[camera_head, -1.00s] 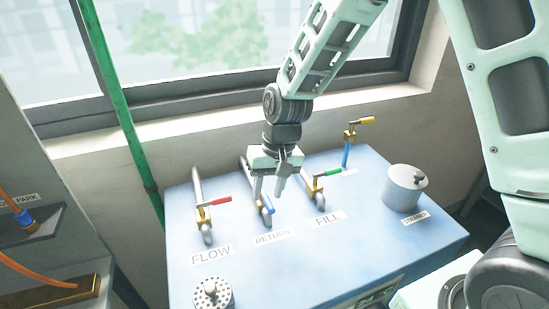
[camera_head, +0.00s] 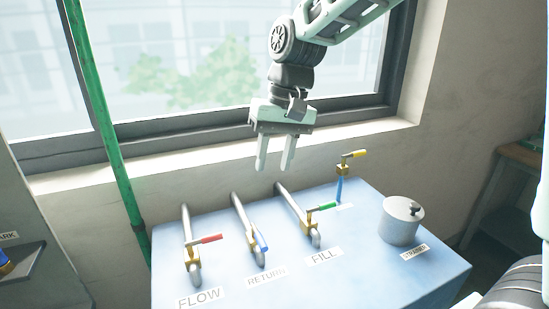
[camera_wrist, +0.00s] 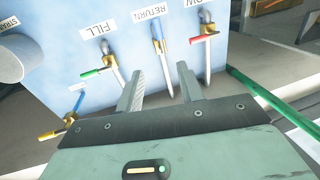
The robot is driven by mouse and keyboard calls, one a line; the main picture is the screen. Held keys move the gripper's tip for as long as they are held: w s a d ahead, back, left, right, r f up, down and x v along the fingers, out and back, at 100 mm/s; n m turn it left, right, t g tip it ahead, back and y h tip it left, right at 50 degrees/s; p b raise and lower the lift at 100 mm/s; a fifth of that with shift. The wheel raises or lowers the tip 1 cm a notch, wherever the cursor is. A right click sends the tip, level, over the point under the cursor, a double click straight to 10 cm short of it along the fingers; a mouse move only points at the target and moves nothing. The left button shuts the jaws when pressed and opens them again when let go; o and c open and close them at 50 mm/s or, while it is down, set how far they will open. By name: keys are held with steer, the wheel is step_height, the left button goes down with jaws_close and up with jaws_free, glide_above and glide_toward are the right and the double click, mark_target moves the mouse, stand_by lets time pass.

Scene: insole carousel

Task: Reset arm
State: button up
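My gripper (camera_head: 275,163) hangs in the air above the back of the blue machine, in front of the window. Its two fingers point down and stand apart with nothing between them. The wrist view also shows the gripper (camera_wrist: 160,75) open and empty, with the machine's valves beyond the fingertips.
The blue machine top (camera_head: 350,262) carries a red-handled FLOW valve (camera_head: 208,239), a blue-handled RETURN valve (camera_head: 261,242), a green-handled FILL valve (camera_head: 322,207), a yellow-handled valve (camera_head: 353,155) and a grey lidded canister (camera_head: 399,222). A green pipe (camera_head: 118,170) stands at left.

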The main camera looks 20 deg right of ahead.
stand_by(0.4)
steer(key=s+a+f+n, duration=0.1)
steer(key=s+f+n, duration=0.1)
steer(key=s, duration=0.5)
steer(key=s+a+f+n+h, duration=0.1)
steer(key=s+a+f+n, duration=0.1)
steer(key=s, duration=0.6)
steer(key=s+a+f+n, duration=0.2)
steer(key=s+f+n, duration=0.2)
steer(key=s, duration=0.4)
steer(key=shift+a+f+h+b, duration=0.2)
steer(key=shift+f+h+b, duration=0.15)
steer(key=shift+f, duration=0.4)
